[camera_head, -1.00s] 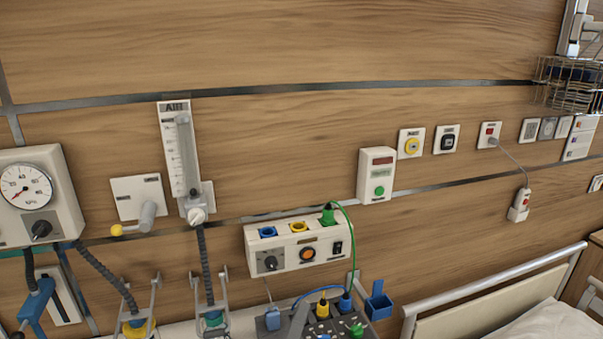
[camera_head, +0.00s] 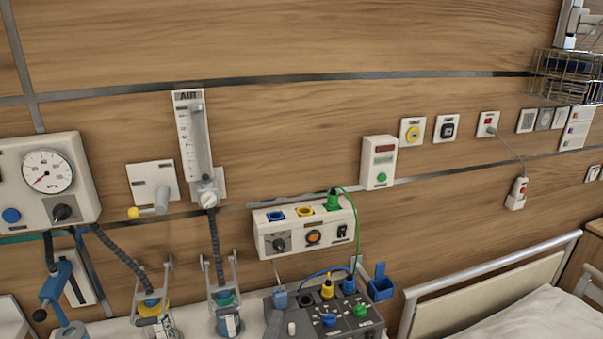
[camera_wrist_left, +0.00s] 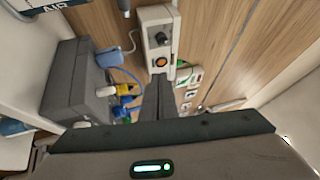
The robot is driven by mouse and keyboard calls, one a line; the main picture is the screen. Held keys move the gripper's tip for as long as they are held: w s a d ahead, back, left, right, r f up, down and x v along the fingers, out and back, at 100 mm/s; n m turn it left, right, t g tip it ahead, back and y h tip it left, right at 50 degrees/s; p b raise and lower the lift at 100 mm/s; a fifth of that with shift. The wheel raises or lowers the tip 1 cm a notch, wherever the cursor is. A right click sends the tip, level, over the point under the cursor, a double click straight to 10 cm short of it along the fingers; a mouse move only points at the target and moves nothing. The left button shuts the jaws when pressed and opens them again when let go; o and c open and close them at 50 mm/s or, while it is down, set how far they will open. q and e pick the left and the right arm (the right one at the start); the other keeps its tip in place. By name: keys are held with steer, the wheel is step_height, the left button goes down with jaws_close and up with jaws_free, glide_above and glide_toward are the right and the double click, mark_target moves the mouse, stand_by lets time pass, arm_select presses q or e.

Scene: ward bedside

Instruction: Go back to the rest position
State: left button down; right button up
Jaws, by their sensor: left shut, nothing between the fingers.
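My left gripper (camera_wrist_left: 160,90) shows in the left wrist view, its two dark fingers together and empty. They point toward the wall, and in that picture their tips overlap the lower part of the white socket panel. In the head view I cannot clearly pick the left gripper out. The white socket panel (camera_head: 268,241) has blue, yellow and green sockets and an orange button; it also shows in the left wrist view (camera_wrist_left: 158,18). My right gripper is in neither view.
A grey box (camera_head: 374,324) with coloured plugs and cables stands below the panel; it shows left of my fingers in the wrist view (camera_wrist_left: 72,85). A green cable (camera_head: 357,225) hangs from the panel. A gauge unit (camera_head: 85,172), air flowmeter (camera_head: 187,140) and bed (camera_head: 510,318) are around.

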arm_select(q)
steer(key=s+a+f+n+g+y, duration=0.2)
steer(key=s+a+f+n+g, duration=0.25)
steer(key=a+f, duration=0.2)
steer(key=s+a+f+n+g+y, duration=0.2)
steer(key=s+a+f+n+g, duration=0.1)
steer(key=s+a+f+n, duration=0.25)
steer(key=s+a+f+n+g, duration=0.2)
steer(key=s+f+n+g, duration=0.25)
steer(key=s, duration=0.55)
steer(key=s+a+f+n+g, duration=0.3)
steer(key=s+f+n+g, duration=0.15)
steer(key=s, duration=0.65)
step_height(320, 180, down, 31)
steer(key=s+g+b, duration=0.1)
steer(key=s+b, duration=0.1)
steer(key=s+a+f+g, duration=0.1)
steer(key=s+a+f, duration=0.2)
steer(key=s+f, duration=1.4)
steer(key=shift+s+f+m+y+b, duration=0.2)
steer(key=shift+f+m+y+b, duration=0.1)
steer(key=shift+f+b, duration=0.25)
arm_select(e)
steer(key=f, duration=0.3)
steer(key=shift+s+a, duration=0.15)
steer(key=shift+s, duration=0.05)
arm_select(q)
steer(key=shift+f, duration=0.1)
